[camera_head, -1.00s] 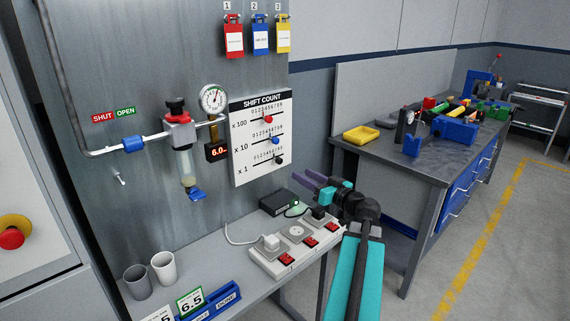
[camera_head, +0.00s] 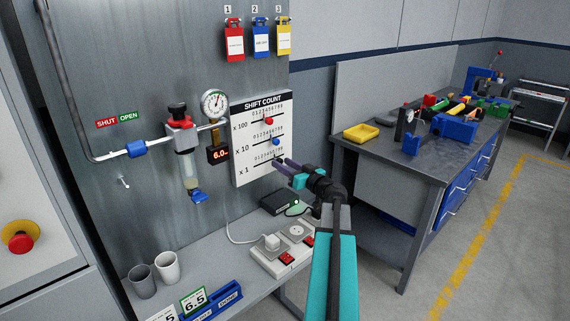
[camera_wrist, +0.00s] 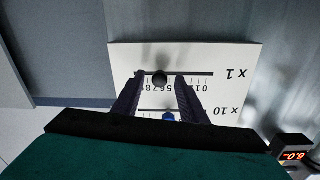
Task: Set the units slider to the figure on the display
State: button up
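The white SHIFT COUNT board (camera_head: 243,172) carries three sliders, and it appears upside down in the wrist view (camera_wrist: 235,55). The units slider is the black knob (camera_wrist: 160,78) on the x 1 row, largely hidden by my gripper in the head view. My gripper (camera_head: 282,161) is open at the board. In the wrist view its purple fingers stand either side of the black knob, with gaps showing. I cannot tell which digit the knob marks. The small display (camera_head: 218,154) under the gauge shows red figures that look like 6.0.
The blue x 10 knob (camera_head: 276,142) and red x 100 knob (camera_head: 269,121) sit above on the board. A power strip (camera_head: 283,256) and black box (camera_head: 279,201) lie on the shelf below. A workbench (camera_head: 400,165) stands to the right.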

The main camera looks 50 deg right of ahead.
jog(key=shift+w, duration=0.1)
jog(key=shift+c, duration=0.5)
grip_shut()
jog(key=shift+s+d+f+b, duration=0.15)
jog(key=shift+s+d+b, duration=0.05)
jog(key=shift+b, duration=0.45)
